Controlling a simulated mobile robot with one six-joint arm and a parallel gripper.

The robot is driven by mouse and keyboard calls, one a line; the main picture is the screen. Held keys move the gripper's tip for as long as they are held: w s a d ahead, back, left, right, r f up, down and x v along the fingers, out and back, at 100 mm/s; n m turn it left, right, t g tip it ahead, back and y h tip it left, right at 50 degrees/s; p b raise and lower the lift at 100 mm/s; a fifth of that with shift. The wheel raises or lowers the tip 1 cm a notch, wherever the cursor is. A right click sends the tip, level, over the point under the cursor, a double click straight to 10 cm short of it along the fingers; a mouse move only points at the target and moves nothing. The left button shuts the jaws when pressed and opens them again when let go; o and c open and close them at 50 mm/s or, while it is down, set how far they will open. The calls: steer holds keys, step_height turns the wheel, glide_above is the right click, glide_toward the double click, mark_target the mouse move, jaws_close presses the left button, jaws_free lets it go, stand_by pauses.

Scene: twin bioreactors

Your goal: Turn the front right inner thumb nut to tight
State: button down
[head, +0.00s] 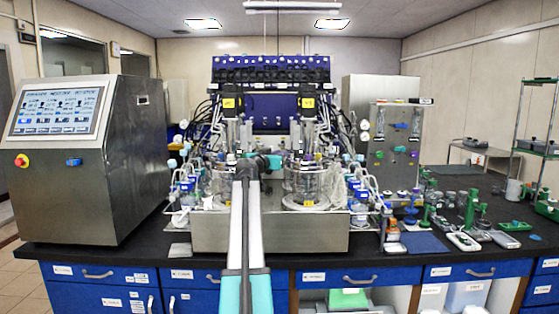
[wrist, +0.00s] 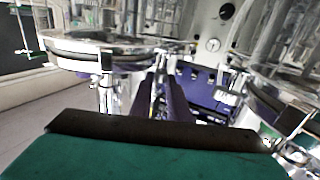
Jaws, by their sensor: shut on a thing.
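Two glass vessels with metal head plates stand on a steel base, the right vessel (head: 306,188) and the left vessel (head: 220,186). My gripper (wrist: 162,72) reaches between them, at the height of the head plates, by the inner front side of the right vessel. Its two dark fingers are close together in the wrist view, shut on the small front right inner thumb nut. The nut itself is hidden by the fingers and too small to make out. In the head view my arm covers the gap between the vessels.
Head plate rims show close on both sides in the wrist view, left (wrist: 110,48) and right (wrist: 285,105). Tubing and small bottles crowd both outer sides. A steel control console (head: 95,150) stands left; green-topped tools and a blue mat (head: 424,243) lie right.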

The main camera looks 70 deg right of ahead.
steer(key=shift+s, duration=0.15)
steer(key=c, duration=1.7)
jaws_free()
steer(key=shift+a, duration=0.2)
steer(key=shift+w+a+b, duration=0.2)
steer(key=shift+a+b, duration=0.15)
steer(key=shift+a, duration=1.9)
steer(key=shift+w+a+b, duration=0.15)
steer(key=shift+a+b, duration=0.25)
steer(key=shift+a, duration=1.85)
steer(key=shift+w+a+b, duration=0.2)
steer(key=shift+a+b, duration=0.15)
steer(key=shift+a, duration=1.9)
